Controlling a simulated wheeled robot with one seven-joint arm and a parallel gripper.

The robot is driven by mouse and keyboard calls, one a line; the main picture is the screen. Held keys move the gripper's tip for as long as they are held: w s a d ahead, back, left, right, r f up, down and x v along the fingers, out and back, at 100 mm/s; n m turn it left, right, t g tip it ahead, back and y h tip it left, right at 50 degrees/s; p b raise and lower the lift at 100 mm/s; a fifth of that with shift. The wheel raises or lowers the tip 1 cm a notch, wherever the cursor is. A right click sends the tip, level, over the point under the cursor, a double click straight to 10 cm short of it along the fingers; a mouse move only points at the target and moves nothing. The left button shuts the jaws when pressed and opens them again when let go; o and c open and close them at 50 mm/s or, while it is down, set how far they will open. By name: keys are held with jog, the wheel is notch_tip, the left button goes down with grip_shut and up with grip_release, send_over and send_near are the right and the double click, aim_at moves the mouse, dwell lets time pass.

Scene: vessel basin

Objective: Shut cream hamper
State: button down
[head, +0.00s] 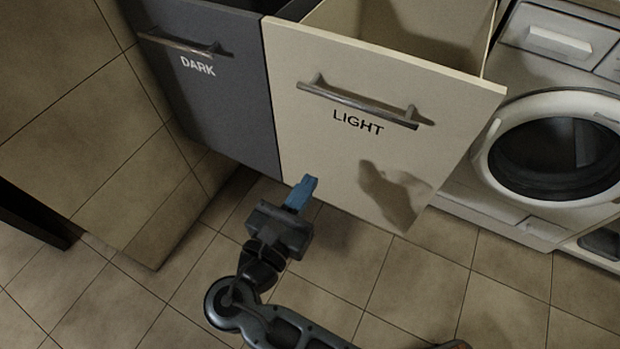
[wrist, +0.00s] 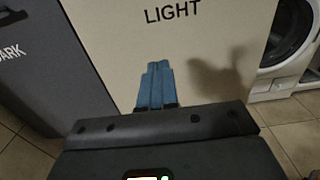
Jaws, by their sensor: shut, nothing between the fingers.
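The cream hamper (head: 340,160), labelled LIGHT, is a tall pull-out bin with an open top and a horizontal metal bar handle (head: 358,104). It is pulled out, and its front stands forward of the washing machine. It also shows in the wrist view (wrist: 215,50), where the handle is out of frame. My gripper (head: 308,183) is shut and empty, its blue fingers together at the lower left part of the cream front, well below the handle. In the wrist view the fingertips (wrist: 157,66) point at the cream front below the label. I cannot tell whether they touch it.
A dark grey hamper (head: 215,100) labelled DARK stands directly left of the cream one. A front-loading washing machine (head: 515,30) stands at the right. A tiled block (head: 110,150) rises at the left. The tiled floor (head: 420,290) in front is clear.

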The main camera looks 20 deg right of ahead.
aim_at(342, 131)
jog(key=b+x, duration=0.1)
jog(key=x, duration=1.1)
jog(key=shift+w+d, duration=0.25)
jog(key=shift+d, duration=0.05)
jog(key=b+x, duration=0.8)
jog(key=x, duration=3)
